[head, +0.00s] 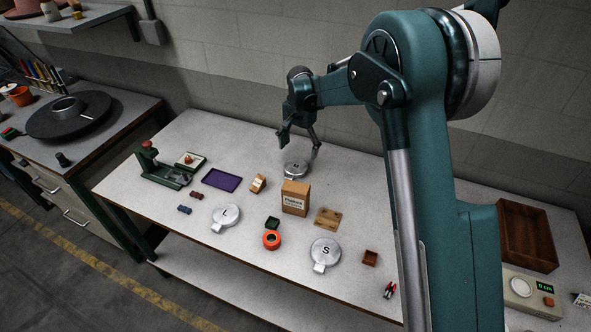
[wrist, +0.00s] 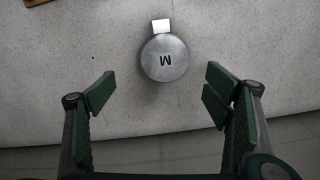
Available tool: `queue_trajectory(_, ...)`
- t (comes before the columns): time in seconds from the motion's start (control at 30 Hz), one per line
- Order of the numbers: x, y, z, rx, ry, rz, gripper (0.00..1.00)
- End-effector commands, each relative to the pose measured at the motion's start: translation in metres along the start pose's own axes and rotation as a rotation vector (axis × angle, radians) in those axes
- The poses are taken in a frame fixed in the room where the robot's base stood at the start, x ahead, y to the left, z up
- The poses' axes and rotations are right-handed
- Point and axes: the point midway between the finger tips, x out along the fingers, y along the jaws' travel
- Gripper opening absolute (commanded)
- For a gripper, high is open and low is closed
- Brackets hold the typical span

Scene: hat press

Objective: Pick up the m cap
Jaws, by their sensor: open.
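The m cap (head: 294,170) is a round silver disc with a small tab, lying on the table toward its back edge. In the wrist view the m cap (wrist: 164,58) shows its letter M upside down, with the tab at the top. The gap in height between fingers and cap is hard to judge.
A cardboard box (head: 295,198) stands just in front of the m cap. The L cap (head: 226,217) and S cap (head: 325,252) lie nearer the front. A purple tray (head: 221,180) and a wooden block (head: 258,183) lie to the left. The wall is close behind.

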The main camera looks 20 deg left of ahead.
Motion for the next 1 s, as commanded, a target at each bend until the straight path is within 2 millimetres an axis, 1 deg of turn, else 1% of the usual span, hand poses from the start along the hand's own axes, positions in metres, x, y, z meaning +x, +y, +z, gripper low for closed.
queue_trajectory(0.1,0.009,-0.009,0.002,0.002,-0.005,0.005,0.77)
queue_trajectory(0.23,0.013,-0.012,0.004,0.004,-0.008,0.008,0.77)
queue_trajectory(0.57,0.014,-0.012,0.004,0.004,-0.008,0.008,0.77)
queue_trajectory(0.9,0.037,-0.012,0.004,0.004,-0.008,0.008,0.77)
queue_trajectory(1.0,0.039,-0.012,0.004,0.004,-0.008,0.008,0.77)
